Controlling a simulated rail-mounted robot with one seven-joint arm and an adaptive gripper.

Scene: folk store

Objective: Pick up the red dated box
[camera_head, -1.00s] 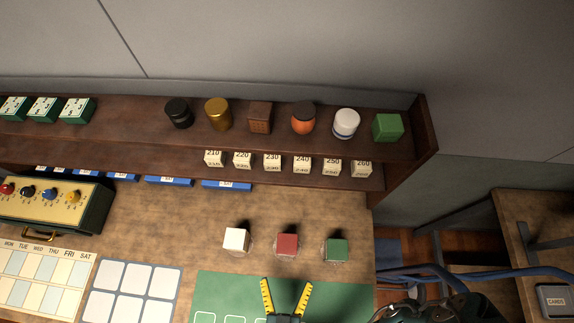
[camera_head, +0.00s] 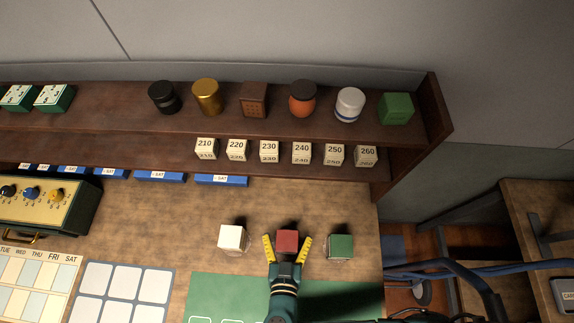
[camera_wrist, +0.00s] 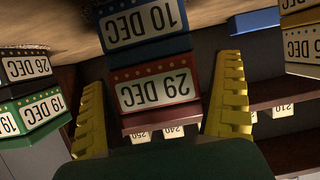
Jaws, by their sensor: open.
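The red dated box (camera_head: 287,239), marked 29 DEC, sits in the middle of a row on the wooden table, between a white box (camera_head: 233,237) and a green box (camera_head: 341,243). The wrist view is upside down. There the red box (camera_wrist: 156,88) rests on a blue dated box (camera_wrist: 144,28), marked 10 DEC. My gripper (camera_head: 286,248) is open, with one yellow finger on each side of the red box. In the wrist view the fingers (camera_wrist: 163,90) also flank it, with a gap visible at least on the right.
The green box, marked 19, stands on a black box (camera_wrist: 27,68) marked 26 DEC. A two-tier shelf (camera_head: 330,130) with jars and numbered blocks runs behind. A green mat (camera_head: 225,295) and a white-celled card (camera_head: 125,290) lie in front. The table ends right of the green box.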

